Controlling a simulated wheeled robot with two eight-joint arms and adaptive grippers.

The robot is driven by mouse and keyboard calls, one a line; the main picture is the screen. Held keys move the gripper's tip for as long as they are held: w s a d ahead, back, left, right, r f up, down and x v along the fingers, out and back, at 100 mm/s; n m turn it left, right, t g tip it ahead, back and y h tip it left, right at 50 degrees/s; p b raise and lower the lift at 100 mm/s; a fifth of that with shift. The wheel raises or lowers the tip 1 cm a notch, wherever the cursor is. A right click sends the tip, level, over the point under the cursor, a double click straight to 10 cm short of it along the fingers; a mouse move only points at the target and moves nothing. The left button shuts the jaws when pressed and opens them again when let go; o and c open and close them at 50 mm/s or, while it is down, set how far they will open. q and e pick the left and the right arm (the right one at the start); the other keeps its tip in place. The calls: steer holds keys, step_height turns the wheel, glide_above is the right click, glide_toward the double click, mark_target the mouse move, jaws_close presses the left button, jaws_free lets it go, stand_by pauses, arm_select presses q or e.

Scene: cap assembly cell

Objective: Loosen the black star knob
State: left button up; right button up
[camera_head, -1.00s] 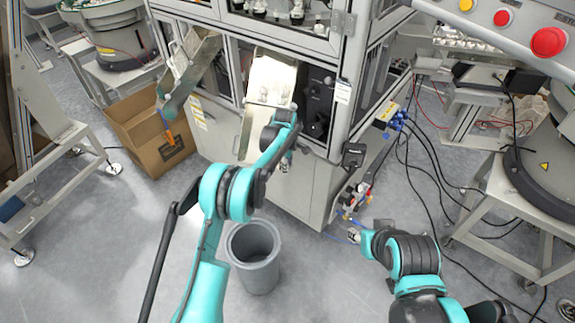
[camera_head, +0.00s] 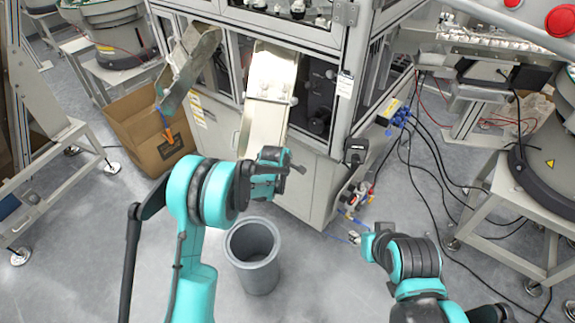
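I cannot pick out the black star knob for certain; small dark shapes sit in the shadowed black panel (camera_head: 321,98) right of the middle metal chute (camera_head: 271,85). My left gripper (camera_head: 299,168) is in front of the cabinet's lower door, below that panel and right of the chute's lower end. It looks clear of the panel. Its fingers are small, dark and seen edge-on, so their opening does not show. My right gripper (camera_head: 354,238) is low, over the floor right of the cabinet corner. Its fingers are too small to read.
A grey bin (camera_head: 253,268) stands on the floor below my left forearm. A second chute (camera_head: 188,68) slopes toward a cardboard box (camera_head: 150,135) on the left. Blue-fitted hoses and cables (camera_head: 400,118) hang at the cabinet's right side. The floor between is open.

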stand_by(0.4)
arm_select(q)
steer(key=o, duration=1.2)
steer(key=shift+c, duration=0.2)
steer(key=v, duration=1.2)
